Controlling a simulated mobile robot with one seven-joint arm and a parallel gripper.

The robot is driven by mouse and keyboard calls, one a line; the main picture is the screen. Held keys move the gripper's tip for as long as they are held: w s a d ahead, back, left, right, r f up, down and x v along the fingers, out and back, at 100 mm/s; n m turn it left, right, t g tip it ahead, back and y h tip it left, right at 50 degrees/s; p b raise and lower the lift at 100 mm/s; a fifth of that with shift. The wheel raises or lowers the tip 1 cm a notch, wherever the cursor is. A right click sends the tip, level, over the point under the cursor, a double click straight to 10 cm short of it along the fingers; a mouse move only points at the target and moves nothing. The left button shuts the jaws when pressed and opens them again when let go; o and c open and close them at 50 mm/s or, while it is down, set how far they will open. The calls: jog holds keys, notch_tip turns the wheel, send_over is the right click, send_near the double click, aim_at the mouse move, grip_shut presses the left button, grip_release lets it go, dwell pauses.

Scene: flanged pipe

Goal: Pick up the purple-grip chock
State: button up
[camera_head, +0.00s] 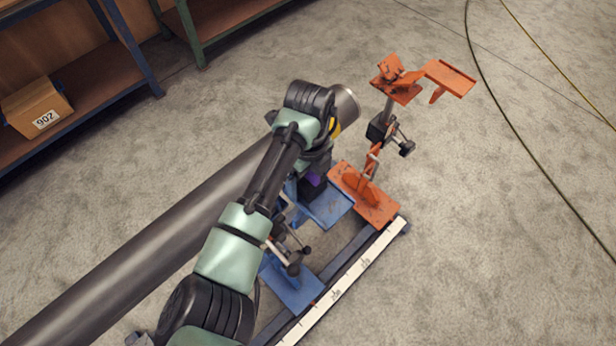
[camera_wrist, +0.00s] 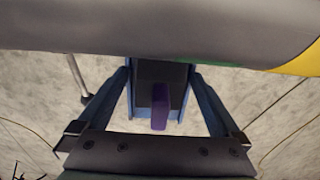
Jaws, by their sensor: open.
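The purple-grip chock is a dark block with a purple grip (camera_wrist: 160,106), in the middle of the wrist view. In the head view a small part of its purple grip (camera_head: 314,180) shows below my wrist. It rests on a blue stand (camera_head: 330,207) next to the large grey pipe (camera_head: 150,240). My gripper (camera_wrist: 161,76) is open, its two fingers on either side of the chock, with the grip between them. Whether the fingers touch the chock cannot be told. In the head view my wrist hides the fingers.
The pipe crosses close above the chock in the wrist view, with a yellow band near its end. An orange stand (camera_head: 366,195) is right of the blue one. A white ruled strip (camera_head: 345,282) runs along the frame. A shelf with a box (camera_head: 36,108) is upper left; right floor is open.

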jog(key=shift+r, duration=0.1)
grip_shut()
dwell(0.3)
jog(key=shift+d, duration=0.1)
